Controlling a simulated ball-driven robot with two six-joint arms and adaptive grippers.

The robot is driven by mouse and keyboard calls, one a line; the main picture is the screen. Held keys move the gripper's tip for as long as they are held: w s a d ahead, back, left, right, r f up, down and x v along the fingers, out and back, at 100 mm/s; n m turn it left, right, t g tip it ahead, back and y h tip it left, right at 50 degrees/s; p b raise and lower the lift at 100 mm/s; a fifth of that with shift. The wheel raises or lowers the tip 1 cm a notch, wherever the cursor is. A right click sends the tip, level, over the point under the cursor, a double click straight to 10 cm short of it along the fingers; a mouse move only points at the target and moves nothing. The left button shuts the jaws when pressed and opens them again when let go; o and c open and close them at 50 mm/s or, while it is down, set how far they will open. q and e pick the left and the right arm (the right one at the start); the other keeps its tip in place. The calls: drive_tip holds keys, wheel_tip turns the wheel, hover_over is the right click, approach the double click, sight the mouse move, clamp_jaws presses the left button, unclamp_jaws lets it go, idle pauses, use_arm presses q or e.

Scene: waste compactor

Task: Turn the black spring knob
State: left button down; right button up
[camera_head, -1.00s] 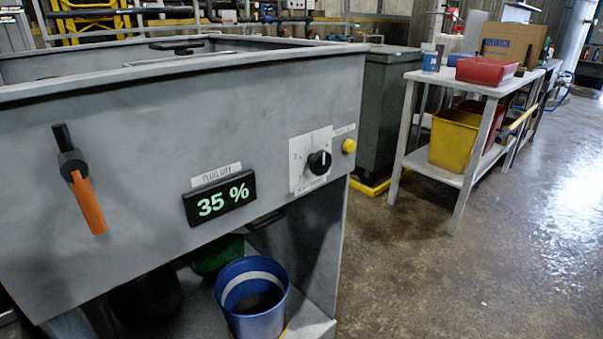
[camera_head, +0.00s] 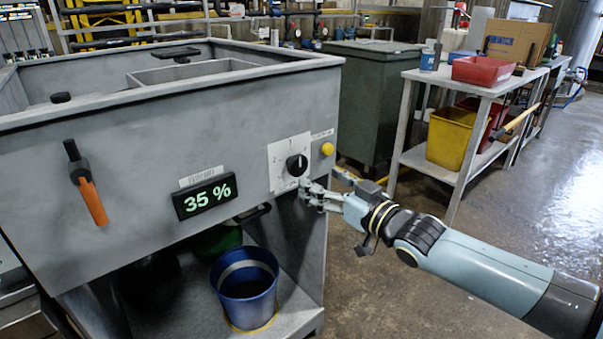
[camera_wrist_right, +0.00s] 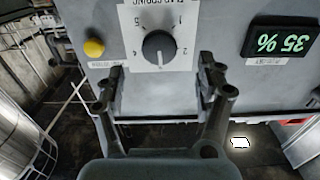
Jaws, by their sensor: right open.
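The black spring knob (camera_head: 297,165) sits on a white dial plate on the front panel of the grey compactor. In the right wrist view the knob (camera_wrist_right: 159,46) lies ahead of and between my two fingers, and its plate shows numbers. My right gripper (camera_head: 306,190) is just below and in front of the knob, apart from it. In the wrist view my right gripper (camera_wrist_right: 161,85) has its fingers spread wide with nothing between them. My left gripper is not in view.
A yellow button (camera_head: 327,149) is right of the knob. A display reading 35 % (camera_head: 205,196) and an orange-handled lever (camera_head: 88,190) are to the left. A blue bucket (camera_head: 247,285) stands below the panel. A metal table (camera_head: 459,88) is at the right.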

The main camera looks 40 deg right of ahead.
sight(300, 168)
drive_tip(key=w, duration=0.5)
drive_tip(key=shift+w+a, duration=0.15)
drive_tip(key=shift+w, duration=0.6)
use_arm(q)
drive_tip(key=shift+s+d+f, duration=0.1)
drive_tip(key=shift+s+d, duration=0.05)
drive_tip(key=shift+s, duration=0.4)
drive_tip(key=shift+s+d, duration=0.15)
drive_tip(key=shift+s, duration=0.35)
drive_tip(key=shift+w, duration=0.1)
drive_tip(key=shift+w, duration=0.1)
use_arm(e)
drive_tip(key=c, duration=1.1)
